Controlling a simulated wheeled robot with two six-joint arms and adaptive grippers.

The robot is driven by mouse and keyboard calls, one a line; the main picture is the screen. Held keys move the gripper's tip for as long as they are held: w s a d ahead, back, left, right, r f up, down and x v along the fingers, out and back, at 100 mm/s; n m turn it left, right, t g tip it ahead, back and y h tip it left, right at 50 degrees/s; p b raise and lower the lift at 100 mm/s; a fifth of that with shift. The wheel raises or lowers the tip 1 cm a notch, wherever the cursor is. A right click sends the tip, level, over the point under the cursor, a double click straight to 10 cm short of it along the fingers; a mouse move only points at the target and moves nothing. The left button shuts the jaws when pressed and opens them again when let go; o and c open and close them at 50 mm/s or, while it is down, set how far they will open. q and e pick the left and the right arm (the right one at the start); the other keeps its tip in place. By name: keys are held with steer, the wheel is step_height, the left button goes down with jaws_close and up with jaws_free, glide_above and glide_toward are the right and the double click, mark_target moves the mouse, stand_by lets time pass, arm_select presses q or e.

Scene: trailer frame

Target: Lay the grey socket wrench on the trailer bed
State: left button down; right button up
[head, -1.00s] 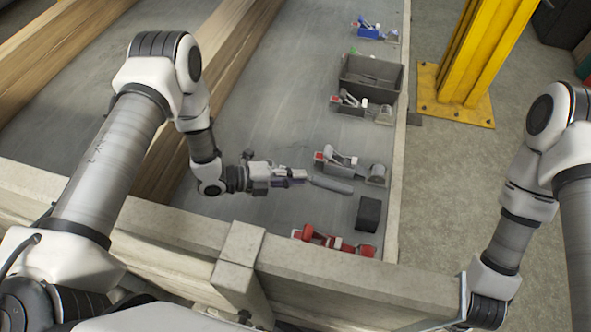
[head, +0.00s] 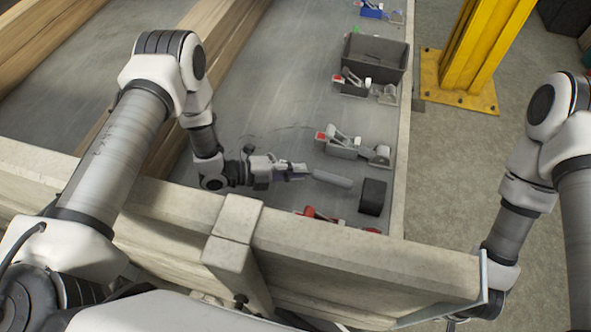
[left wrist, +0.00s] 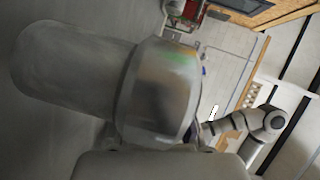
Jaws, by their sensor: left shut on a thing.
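The grey socket wrench (head: 332,178) shows in the head view as a plain grey cylinder sticking out to the right of my left gripper (head: 300,170). That gripper is shut on it, low over the grey trailer bed (head: 262,105). I cannot tell whether the wrench touches the bed. In the left wrist view the wrench (left wrist: 75,70) fills the left and middle, large and blurred. My right arm reaches down at the right edge of the head view, outside the trailer; its gripper does not show clearly.
A dark open bin (head: 374,60) and a grey clamp-like tool (head: 355,146) stand along the bed's right side. A small black block (head: 372,197) is just right of the wrench. A red tool (head: 320,214) is partly hidden behind the front board (head: 350,245). Wooden beams (head: 200,60) lie left.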

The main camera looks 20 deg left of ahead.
arm_select(q)
steer(key=shift+f+b, duration=0.5)
steer(key=shift+f, duration=0.15)
steer(key=shift+c, duration=0.6)
jaws_free()
steer(key=shift+o, duration=0.6)
steer(key=shift+s+a, duration=0.1)
steer(key=v, duration=1.1)
steer(key=shift+s+a+r, duration=0.1)
steer(key=shift+a, duration=0.2)
